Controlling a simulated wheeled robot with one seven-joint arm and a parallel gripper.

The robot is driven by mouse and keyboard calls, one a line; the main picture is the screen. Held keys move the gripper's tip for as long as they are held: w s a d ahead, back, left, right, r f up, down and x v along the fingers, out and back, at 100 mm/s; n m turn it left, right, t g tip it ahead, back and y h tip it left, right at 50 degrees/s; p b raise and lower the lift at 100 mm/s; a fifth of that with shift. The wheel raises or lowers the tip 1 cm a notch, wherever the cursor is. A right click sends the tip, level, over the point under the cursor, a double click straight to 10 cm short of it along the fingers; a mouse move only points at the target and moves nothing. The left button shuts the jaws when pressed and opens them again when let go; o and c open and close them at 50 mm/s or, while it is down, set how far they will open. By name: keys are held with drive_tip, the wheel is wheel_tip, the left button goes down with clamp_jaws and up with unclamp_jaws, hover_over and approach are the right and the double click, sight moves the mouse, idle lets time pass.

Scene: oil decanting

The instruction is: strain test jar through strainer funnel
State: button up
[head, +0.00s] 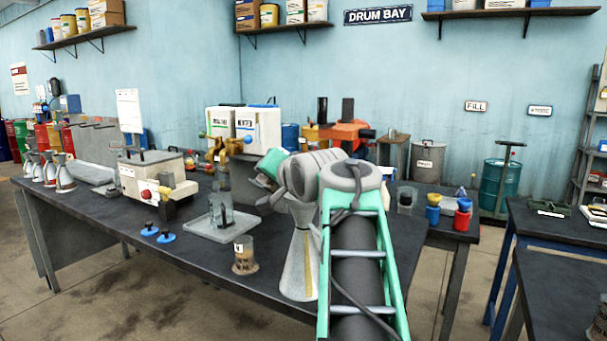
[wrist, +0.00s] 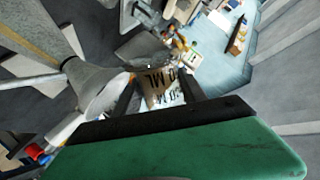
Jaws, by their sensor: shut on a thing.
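My gripper (wrist: 163,88) is shut on the test jar (wrist: 160,92), a small clear vessel with brownish contents and black "ML" lettering in the wrist view. In the head view my green gripper body is left of my arm, and the jar is hidden or too unclear to make out. A grey strainer funnel (wrist: 98,86) flares close beside the jar in the wrist view. In the head view a tall pale cone-shaped vessel (head: 300,265) stands on the bench below my gripper, with a flared top (head: 301,208) partly hidden by my arm. I cannot tell whether jar and funnel touch.
A small jar (head: 245,256) with brown contents stands left of the cone. Several grey funnels (head: 64,174) stand far left. The bench's front left is clear.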

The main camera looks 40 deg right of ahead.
drive_tip(key=shift+r+m+p, duration=0.3)
drive_tip(key=shift+r+p, duration=0.15)
drive_tip(key=shift+f+y, duration=0.25)
drive_tip(key=shift+y, duration=0.05)
drive_tip(key=shift+f+m+y+p, duration=0.3)
drive_tip(key=shift+m+p, duration=0.4)
drive_tip(key=shift+p, duration=0.2)
drive_tip(key=shift+a+f, duration=0.1)
drive_tip(key=shift+f+m+p, duration=0.1)
drive_tip(key=shift+m+p, duration=0.4)
drive_tip(key=shift+p, duration=0.45)
drive_tip(key=shift+r+y+p, duration=0.2)
drive_tip(key=shift+y+p, duration=0.1)
drive_tip(key=shift+p, duration=0.4)
drive_tip(key=shift+r+m+y+p, duration=0.3)
drive_tip(key=shift+m+p, duration=0.3)
drive_tip(key=shift+p, duration=0.35)
drive_tip(key=shift+d+r+m+y+p, duration=0.4)
drive_tip(key=shift+d+m+p, duration=0.25)
drive_tip(key=shift+p, duration=1.65)
drive_tip(key=shift+s+d+f+m+y+p, duration=0.15)
drive_tip(key=shift+f+m+y+p, duration=0.3)
drive_tip(key=shift+p, duration=0.85)
drive_tip(key=shift+w+d+f+m+y+p, duration=0.1)
drive_tip(key=shift+d+m+y+p, duration=0.3)
drive_tip(key=shift+p, duration=0.9)
clamp_jaws()
